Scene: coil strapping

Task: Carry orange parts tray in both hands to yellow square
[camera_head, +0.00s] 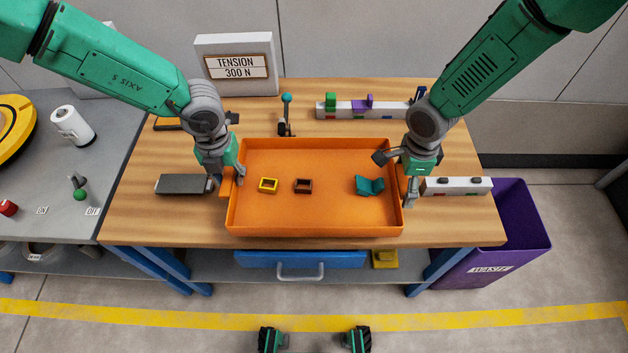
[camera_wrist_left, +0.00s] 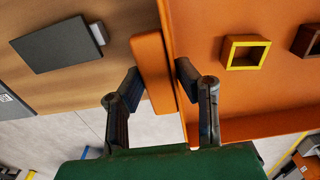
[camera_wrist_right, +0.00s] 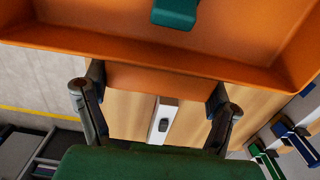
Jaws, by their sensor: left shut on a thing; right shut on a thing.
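The orange parts tray (camera_head: 318,216) rests on or just above the wooden bench; I cannot tell which. It holds a yellow square part (camera_head: 268,186), a brown square part (camera_head: 303,186) and a teal part (camera_head: 369,186). My left gripper (camera_head: 234,178) is shut on the tray's left side; in the left wrist view its fingers (camera_wrist_left: 159,80) straddle the orange edge piece. My right gripper (camera_head: 407,188) is at the right side; in the right wrist view its widely spaced fingers (camera_wrist_right: 157,88) hold the ends of an orange side tab. I cannot make out a yellow square target.
A dark flat box (camera_head: 184,184) lies left of the tray and a white strip (camera_head: 456,186) lies right of it. A tension sign (camera_head: 236,66) and another white strip (camera_head: 345,108) are behind. A purple bin (camera_head: 508,235) stands right; a yellow floor line (camera_head: 320,323) crosses in front.

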